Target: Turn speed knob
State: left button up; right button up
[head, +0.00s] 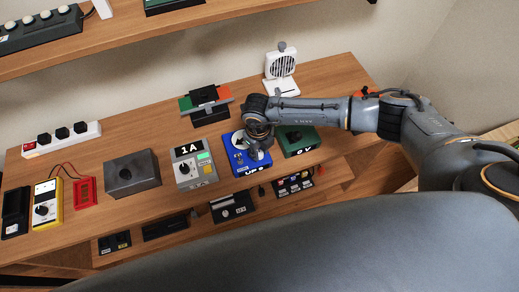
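No label reading "speed" can be made out, so I cannot tell which knob is the speed knob. My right gripper (256,150) is over the blue box (240,167), pointing down and hiding part of its top face. Its fingertips are small and dark, and I cannot tell whether they are open or touch anything. A grey box (195,168) marked "1A" with a dark knob (185,169) stands just left of it. A white fan (281,66) with a grey knob-like piece (282,46) on top stands behind. My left gripper is not in view.
A green box (299,143) stands right of the blue one. Left are a dark grey box (132,173), a yellow meter (46,204) and a white power strip (62,138). A red, green and black device (207,103) stands behind. A lower shelf holds several black devices.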

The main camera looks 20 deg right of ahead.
grip_shut()
jog(key=shift+f+n+b, duration=0.25)
jog(key=shift+n+b, duration=0.15)
jog(key=shift+b, duration=0.45)
jog(key=shift+r+n+b, duration=0.1)
jog(key=shift+n+b, duration=0.45)
jog(key=shift+n, duration=0.05)
jog(key=shift+r, duration=0.15)
jog(key=o, duration=0.7)
grip_release()
jog(key=shift+o, duration=0.2)
